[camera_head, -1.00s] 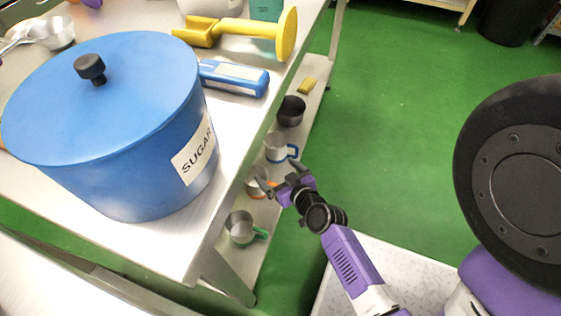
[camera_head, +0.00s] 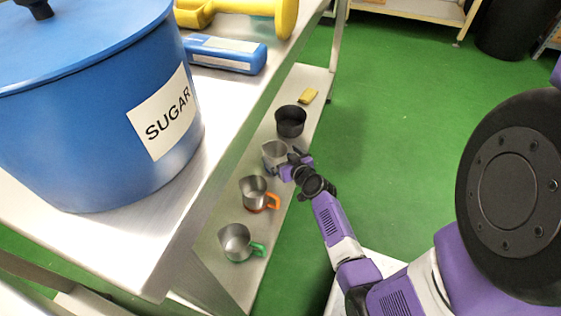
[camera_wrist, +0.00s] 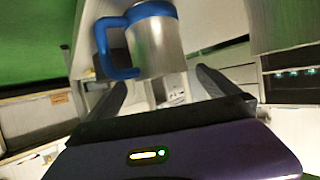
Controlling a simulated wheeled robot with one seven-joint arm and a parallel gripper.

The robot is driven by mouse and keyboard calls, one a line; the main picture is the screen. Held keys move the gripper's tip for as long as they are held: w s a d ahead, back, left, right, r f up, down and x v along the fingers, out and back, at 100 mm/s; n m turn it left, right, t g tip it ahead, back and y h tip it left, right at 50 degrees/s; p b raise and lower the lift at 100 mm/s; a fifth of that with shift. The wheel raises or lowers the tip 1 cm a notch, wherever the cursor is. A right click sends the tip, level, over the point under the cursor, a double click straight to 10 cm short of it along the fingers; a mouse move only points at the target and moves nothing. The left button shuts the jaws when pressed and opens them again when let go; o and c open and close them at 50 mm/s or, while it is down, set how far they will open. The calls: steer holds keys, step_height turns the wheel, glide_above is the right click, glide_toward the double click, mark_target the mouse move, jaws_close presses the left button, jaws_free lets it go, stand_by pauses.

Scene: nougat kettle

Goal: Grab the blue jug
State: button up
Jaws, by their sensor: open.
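The blue jug is a metal jug with a blue handle and a blue band. In the head view the blue jug (camera_head: 271,153) stands on the lower shelf, partly hidden by my gripper (camera_head: 297,160), which is at its right side. In the wrist view the jug (camera_wrist: 158,48) shows with its handle to the left, and the picture seems upside down. My gripper (camera_wrist: 160,80) is open, its fingers pointing toward the jug with one on each side in the picture. I cannot tell whether they touch it.
On the same shelf are an orange-handled jug (camera_head: 253,191), a green-handled jug (camera_head: 235,241), a black pot (camera_head: 290,121) and a yellow sponge (camera_head: 308,95). The worktop (camera_head: 112,240) above carries a large blue sugar pot (camera_head: 90,120).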

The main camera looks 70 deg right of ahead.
mark_target(271, 146)
steer(key=shift+b+x, duration=0.4)
steer(key=shift+x, duration=2.15)
steer(key=shift+a+f, duration=0.1)
steer(key=shift+c, duration=0.4)
steer(key=c, duration=1.8)
steer(key=shift+c, duration=0.7)
